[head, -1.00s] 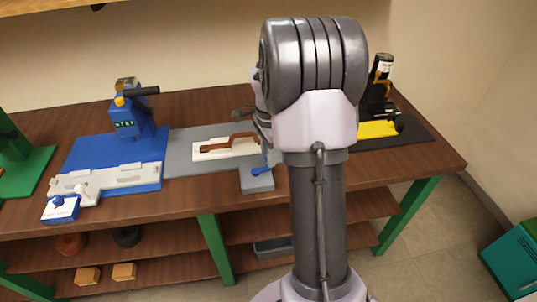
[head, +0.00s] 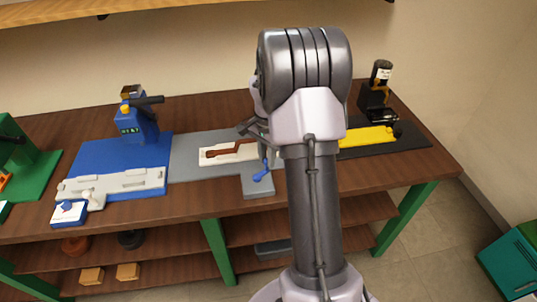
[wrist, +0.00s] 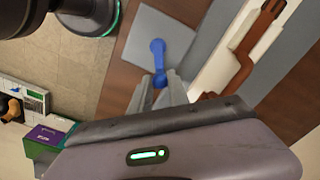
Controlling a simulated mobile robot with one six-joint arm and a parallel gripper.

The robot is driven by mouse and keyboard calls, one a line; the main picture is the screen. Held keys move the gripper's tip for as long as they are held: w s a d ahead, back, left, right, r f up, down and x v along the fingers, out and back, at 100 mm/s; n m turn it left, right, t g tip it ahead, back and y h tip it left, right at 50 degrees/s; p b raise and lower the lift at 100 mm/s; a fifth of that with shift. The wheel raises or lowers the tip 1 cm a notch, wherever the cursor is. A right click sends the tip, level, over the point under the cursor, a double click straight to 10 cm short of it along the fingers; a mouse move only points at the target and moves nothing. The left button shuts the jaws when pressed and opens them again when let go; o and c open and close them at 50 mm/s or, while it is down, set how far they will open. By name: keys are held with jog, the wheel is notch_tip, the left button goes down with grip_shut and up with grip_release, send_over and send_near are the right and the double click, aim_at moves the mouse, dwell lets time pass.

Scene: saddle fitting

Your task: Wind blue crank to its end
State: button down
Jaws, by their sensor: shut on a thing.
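The blue crank (head: 263,174) sits at the front of a grey fixture (head: 259,189) in the middle of the bench. In the wrist view the blue crank (wrist: 158,58) stands over the pale grey plate, with its lower end between my fingertips. My gripper (wrist: 163,92) is shut on that lower end, the crank's handle. In the head view my arm covers part of the fixture, and the fingertips are not clear there. A white plate with a brown, stepped piece (head: 226,151) lies on the fixture behind the crank; the brown piece (wrist: 262,38) also shows in the wrist view.
A blue station (head: 140,125) with a light grey rail stands to the left. A black station with a yellow block (head: 367,137) stands to the right. A green station (head: 36,172) is at the far left. Shelves below hold small boxes. A teal cabinet (head: 509,262) stands on the floor at right.

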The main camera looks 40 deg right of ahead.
jog(key=n+p, duration=0.1)
jog(key=w+n+p, duration=0.1)
jog(key=n, duration=0.1)
jog(key=shift+w+a+r+n, duration=0.1)
jog(key=shift+w+r+n, duration=0.1)
jog(key=shift+n, duration=0.1)
jog(key=n+p, duration=0.1)
jog(key=n, duration=0.1)
jog(key=w+n+p, duration=0.1)
jog(key=shift+a+n+p, duration=0.25)
jog(key=shift+n+p, duration=0.05)
jog(key=n, duration=0.1)
jog(key=n+p, duration=0.1)
jog(key=shift+w+a+n, duration=0.3)
jog(key=shift+w+a, duration=0.05)
jog(key=shift+w, duration=0.05)
jog(key=shift+w+a+f+n+p, duration=0.1)
jog(key=shift+w+a+n+p, duration=0.3)
jog(key=shift+n, duration=0.6)
jog(key=shift+s+a+f+n+p, duration=0.15)
jog(key=shift+n+p, duration=0.4)
jog(key=shift+n, duration=0.45)
jog(key=shift+w, duration=0.15)
jog(key=c, duration=1.3)
grip_release()
jog(key=shift+a, duration=0.1)
jog(key=shift+o, duration=0.2)
